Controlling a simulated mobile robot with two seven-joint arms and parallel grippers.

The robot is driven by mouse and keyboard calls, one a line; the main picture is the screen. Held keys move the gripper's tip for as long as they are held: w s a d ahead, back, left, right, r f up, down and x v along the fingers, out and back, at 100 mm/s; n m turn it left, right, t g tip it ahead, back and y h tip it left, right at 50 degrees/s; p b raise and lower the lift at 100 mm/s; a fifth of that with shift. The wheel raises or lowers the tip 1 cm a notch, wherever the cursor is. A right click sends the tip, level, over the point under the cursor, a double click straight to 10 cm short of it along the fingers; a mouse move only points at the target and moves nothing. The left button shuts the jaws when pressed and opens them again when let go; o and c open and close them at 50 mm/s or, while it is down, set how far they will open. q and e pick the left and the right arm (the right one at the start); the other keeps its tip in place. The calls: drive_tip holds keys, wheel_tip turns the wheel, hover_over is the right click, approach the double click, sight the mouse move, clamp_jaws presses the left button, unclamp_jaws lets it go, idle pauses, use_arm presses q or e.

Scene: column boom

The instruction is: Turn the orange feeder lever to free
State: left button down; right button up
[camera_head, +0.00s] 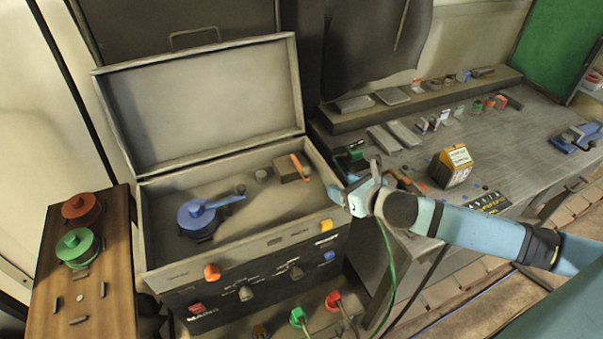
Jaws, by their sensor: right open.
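The orange feeder lever (296,164) is mounted on a small brown block at the right end of the open grey box (217,271). It lies at a slant, its upper end toward the back left. My right gripper (353,178) is open and empty. Any marking for the lever's positions is too small to read. My left gripper is not in view.
A blue round handle (199,218) sits inside the box at left. The raised lid (200,105) stands behind. Red (81,207) and green (76,246) knobs are on a wooden panel at left. A workbench (415,170) with a yellow-and-black box (452,167) is at right.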

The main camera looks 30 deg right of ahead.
sight(310, 173)
drive_tip(key=p+x, duration=0.1)
drive_tip(key=x, duration=1.1)
drive_tip(key=shift+w+f+p, duration=0.1)
drive_tip(key=shift+w+p, duration=0.2)
drive_tip(key=shift+p, duration=0.05)
drive_tip(key=shift+w+f, duration=0.25)
drive_tip(key=shift+w, duration=0.2)
clamp_jaws()
drive_tip(key=shift+a, duration=0.1)
